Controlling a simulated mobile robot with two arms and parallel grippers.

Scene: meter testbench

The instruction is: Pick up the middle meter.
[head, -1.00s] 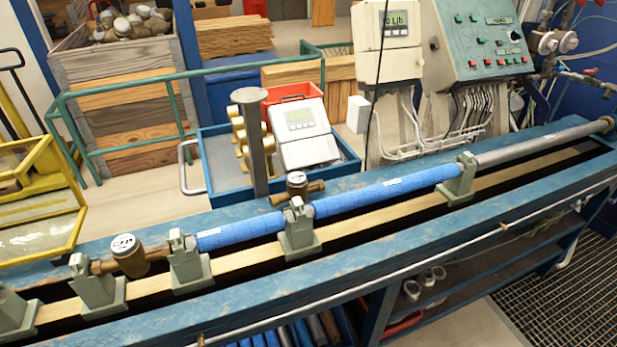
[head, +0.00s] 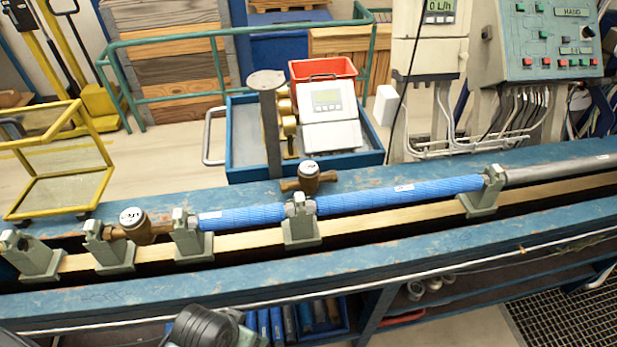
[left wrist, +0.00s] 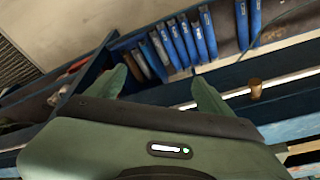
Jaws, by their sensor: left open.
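Two brass meters with round white dials show in the head view. One meter (head: 308,176) sits on the back of the blue bench, behind a clamp between the blue pipes. The other meter (head: 136,224) is at left, in line between two grey-green clamps. I cannot tell for sure which is the middle one. My left gripper shows in the left wrist view (left wrist: 160,85), open and empty, with its fingers apart, pointing at the bench's underside shelf. Part of my left arm shows at the head view's bottom edge, well in front of both meters. My right gripper is not in view.
The blue bench (head: 420,235) runs across the head view with a front rail. Blue pipes (head: 400,194) lie in the clamps. A post (head: 270,125) stands behind the back meter, next to a blue tray (head: 235,168).

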